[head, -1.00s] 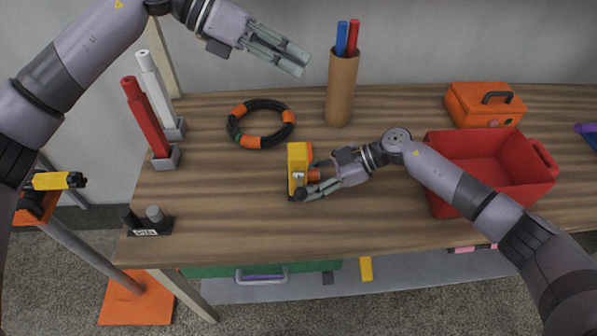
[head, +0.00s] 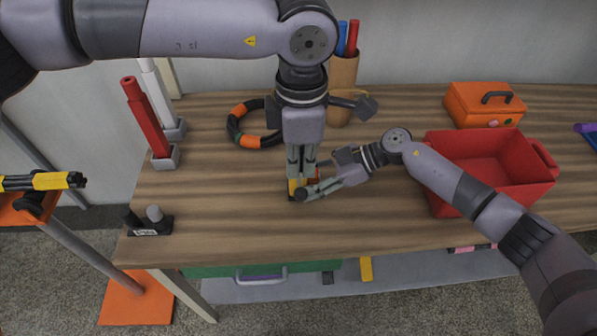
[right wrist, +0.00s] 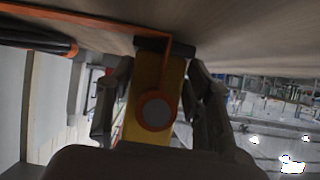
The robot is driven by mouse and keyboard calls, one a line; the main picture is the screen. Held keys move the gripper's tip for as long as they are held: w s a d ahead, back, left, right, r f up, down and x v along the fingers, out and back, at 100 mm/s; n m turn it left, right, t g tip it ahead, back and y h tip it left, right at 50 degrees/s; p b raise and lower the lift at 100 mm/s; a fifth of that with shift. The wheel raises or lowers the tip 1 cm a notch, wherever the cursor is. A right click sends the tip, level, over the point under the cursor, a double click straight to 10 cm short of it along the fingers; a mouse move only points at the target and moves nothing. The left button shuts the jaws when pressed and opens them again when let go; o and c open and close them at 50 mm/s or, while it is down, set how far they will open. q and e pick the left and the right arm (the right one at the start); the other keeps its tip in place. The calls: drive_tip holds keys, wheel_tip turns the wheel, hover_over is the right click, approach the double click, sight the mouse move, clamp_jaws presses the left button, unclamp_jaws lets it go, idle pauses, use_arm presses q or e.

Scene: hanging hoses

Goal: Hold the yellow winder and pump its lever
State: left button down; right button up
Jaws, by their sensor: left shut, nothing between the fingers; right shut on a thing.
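The yellow winder (head: 292,188) stands on the wooden bench, mostly hidden behind my grippers in the head view. My right gripper (head: 306,192) is shut on it from the right. In the right wrist view the winder (right wrist: 146,90) shows as a yellow body with an orange-ringed round part, between the two fingers of the right gripper (right wrist: 160,100). My left gripper (head: 301,172) points straight down over the winder, its fingers together with nothing between them. The lever is hidden in the head view, and I cannot tell whether the left fingers touch it.
A black and orange hose ring (head: 252,140) lies behind and left, partly hidden. A cardboard tube (head: 343,75) with blue and red rods stands behind my left gripper. A red bin (head: 440,190) and an orange toolbox (head: 484,108) are right. Red and white posts (head: 147,120) stand left.

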sight(301, 195)
use_arm(q)
drive_tip(key=shift+f, duration=1.35)
drive_tip(key=c, duration=2.3)
unclamp_jaws()
drive_tip(key=shift+o, duration=0.9)
drive_tip(key=shift+f, duration=0.85)
drive_tip(key=shift+f, duration=0.45)
drive_tip(key=shift+s+f, duration=0.25)
drive_tip(key=shift+f, duration=0.3)
drive_tip(key=shift+s+f, duration=0.25)
drive_tip(key=shift+f, duration=0.25)
